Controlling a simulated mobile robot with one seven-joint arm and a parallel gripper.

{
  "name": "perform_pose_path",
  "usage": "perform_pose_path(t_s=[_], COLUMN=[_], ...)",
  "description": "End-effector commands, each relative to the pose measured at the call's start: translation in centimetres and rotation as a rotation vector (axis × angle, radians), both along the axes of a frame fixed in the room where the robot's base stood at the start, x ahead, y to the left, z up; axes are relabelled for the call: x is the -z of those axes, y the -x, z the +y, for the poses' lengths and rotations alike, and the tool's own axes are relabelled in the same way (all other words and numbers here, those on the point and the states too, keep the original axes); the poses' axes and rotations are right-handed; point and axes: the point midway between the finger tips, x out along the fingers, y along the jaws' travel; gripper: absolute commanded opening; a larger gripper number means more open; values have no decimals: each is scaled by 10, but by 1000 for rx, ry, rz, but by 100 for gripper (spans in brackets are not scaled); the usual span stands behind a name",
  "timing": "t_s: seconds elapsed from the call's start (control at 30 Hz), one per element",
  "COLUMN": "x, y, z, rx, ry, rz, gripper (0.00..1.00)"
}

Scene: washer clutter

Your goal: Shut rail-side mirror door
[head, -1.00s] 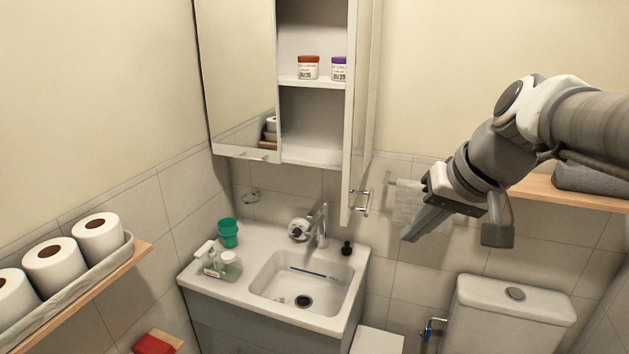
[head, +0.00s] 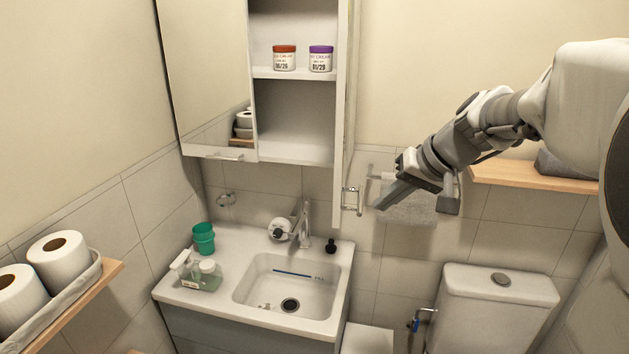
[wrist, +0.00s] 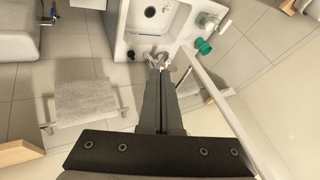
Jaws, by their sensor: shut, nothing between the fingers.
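The rail-side mirror door (head: 345,100) is the right door of the wall cabinet. It stands open, jutting out toward me and seen nearly edge-on in the head view. Its metal handle (head: 351,201) is at its lower end. My gripper (head: 378,206) is shut and empty, pointing down and left. In the head view its tip appears just right of the handle; I cannot tell whether they touch. The wrist view shows the closed fingers (wrist: 160,75) pointing toward the sink side, with a long pale edge running to their right.
The open compartment holds an orange-lidded jar (head: 284,58) and a purple-lidded jar (head: 321,59). The left mirror door (head: 205,70) is shut. A grey towel (head: 408,208) hangs on the rail behind my gripper. A wooden shelf (head: 530,178) is at right. The sink (head: 290,285) lies below.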

Motion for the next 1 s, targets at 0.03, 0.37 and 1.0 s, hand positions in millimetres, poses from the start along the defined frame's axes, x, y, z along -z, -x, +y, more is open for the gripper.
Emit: perform_pose_path(t_s=[0.03,0.37,1.0], x=[10,29,30], y=[-5,-24,-27], z=[6,43,55], rx=[-3,-4,5], ry=[-2,1,0], rz=[5,0,0], gripper=[0,0,0])
